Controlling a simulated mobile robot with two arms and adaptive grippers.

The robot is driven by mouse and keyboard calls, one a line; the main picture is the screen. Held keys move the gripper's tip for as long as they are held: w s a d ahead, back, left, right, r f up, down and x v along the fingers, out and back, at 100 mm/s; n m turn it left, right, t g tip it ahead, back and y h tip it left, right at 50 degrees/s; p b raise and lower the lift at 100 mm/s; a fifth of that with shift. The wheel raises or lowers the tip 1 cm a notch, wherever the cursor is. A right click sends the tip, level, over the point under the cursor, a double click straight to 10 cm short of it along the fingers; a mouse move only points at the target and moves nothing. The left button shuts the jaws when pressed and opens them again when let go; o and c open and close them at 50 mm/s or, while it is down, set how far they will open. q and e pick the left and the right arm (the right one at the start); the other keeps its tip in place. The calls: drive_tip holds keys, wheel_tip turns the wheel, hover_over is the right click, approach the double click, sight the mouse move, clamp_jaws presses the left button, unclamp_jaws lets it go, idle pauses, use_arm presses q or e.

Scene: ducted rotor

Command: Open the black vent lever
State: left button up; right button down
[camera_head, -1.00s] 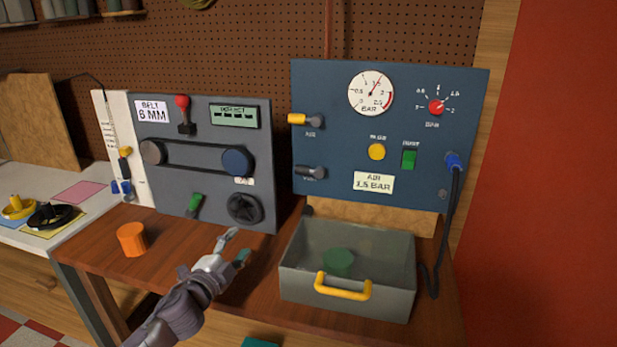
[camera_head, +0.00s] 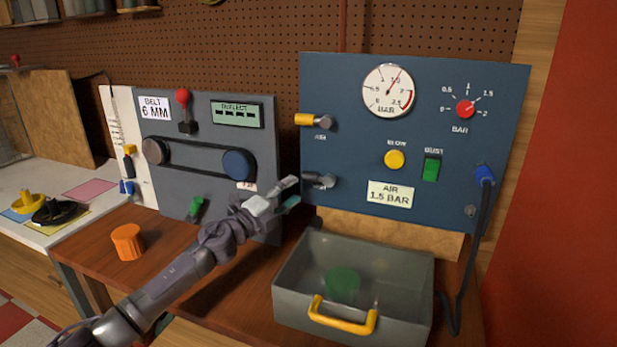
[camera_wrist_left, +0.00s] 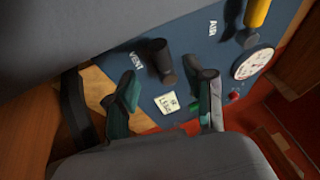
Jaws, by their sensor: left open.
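The black vent lever (camera_head: 318,180) sticks out from the lower left of the blue air panel (camera_head: 345,110), and its handle points left. In the left wrist view the lever (camera_wrist_left: 158,60) appears as a dark cylinder beside the VENT label. My left gripper (camera_head: 291,193) is open and empty, its fingertips just left of and slightly below the lever handle. In the left wrist view the two fingers (camera_wrist_left: 168,88) are spread, with the lever showing beyond and between them. I cannot tell whether a fingertip touches it. My right gripper is not in view.
A yellow air lever (camera_head: 306,119) sits above the vent lever. A grey bin (camera_head: 352,262) with a yellow handle stands below the panel. The grey belt panel (camera_head: 190,165) is behind my left arm. An orange knob-like part (camera_head: 128,242) lies on the wooden bench.

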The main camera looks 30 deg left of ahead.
sight(307, 181)
use_arm(q)
drive_tip(key=p+x, duration=0.1)
drive_tip(key=x, duration=0.4)
drive_tip(key=shift+w+r, duration=0.15)
drive_tip(key=shift+r, duration=0.05)
drive_tip(key=shift+w+d, duration=0.15)
drive_tip(key=shift+w, duration=0.4)
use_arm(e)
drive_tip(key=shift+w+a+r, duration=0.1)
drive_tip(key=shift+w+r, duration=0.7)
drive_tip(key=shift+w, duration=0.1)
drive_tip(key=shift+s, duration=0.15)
use_arm(q)
drive_tip(key=shift+c, duration=0.7)
clamp_jaws()
